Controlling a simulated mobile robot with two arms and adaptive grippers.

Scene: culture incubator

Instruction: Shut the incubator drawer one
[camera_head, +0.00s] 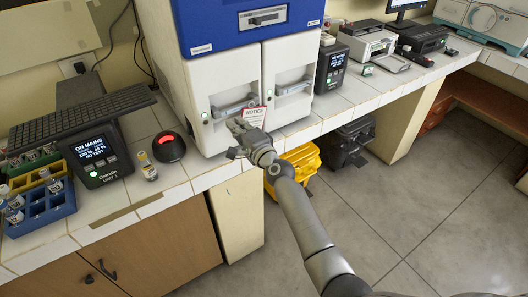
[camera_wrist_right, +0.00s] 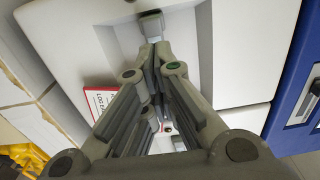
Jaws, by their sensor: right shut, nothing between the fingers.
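The incubator (camera_head: 222,60) is a white cabinet with a blue upper part, standing on the tiled bench in the head view. Two white drawer fronts sit side by side, a left one (camera_head: 207,82) and a right one (camera_head: 297,52), each with a recessed grey handle. They look about flush; no number is readable. My right gripper (camera_head: 236,124) is shut and empty in front of the left drawer's lower part, just below its handle (camera_head: 234,107). In the right wrist view its fingertips (camera_wrist_right: 155,48) point at a white front, close to a grey handle (camera_wrist_right: 152,25); contact is unclear. My left gripper is not in view.
A red-white notice card (camera_head: 254,117) is beside my right gripper. A yellow crate (camera_head: 298,168) stands under the bench. Floor at right is clear.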

